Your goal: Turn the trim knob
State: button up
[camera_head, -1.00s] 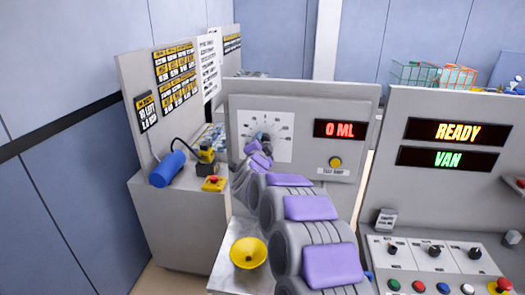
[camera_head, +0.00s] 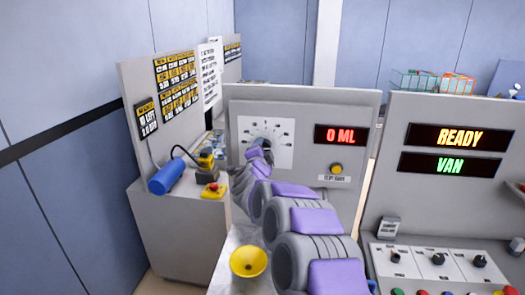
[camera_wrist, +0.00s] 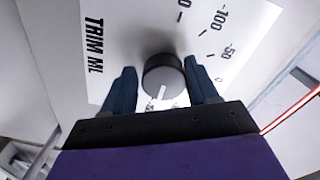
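The trim knob (camera_wrist: 163,76) is a dark round knob with a white pointer line, on a white dial plate (camera_wrist: 115,20) marked "TRIM ML" in the wrist view. The pointer line faces the bottom of that picture, leaning slightly left. My gripper (camera_wrist: 160,68) is open, with one dark blue finger on each side of the knob; I cannot tell whether either finger touches it. In the head view the dial plate (camera_head: 246,125) is on a grey panel, and my arm reaches to it, largely hiding the knob.
The panel has a red "0 ML" display (camera_head: 340,134) and a yellow button (camera_head: 336,168). A yellow funnel (camera_head: 248,261) stands below, near my arm. A blue cylinder (camera_head: 166,177) and a red stop button (camera_head: 213,188) are at left. A console (camera_head: 440,211) stands at right.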

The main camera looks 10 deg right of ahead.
jog(key=shift+o, duration=1.4)
jog(key=shift+r, duration=0.1)
jog(key=p+v, duration=0.1)
jog(key=v, duration=1.6)
jog(key=shift+s+a, duration=0.15)
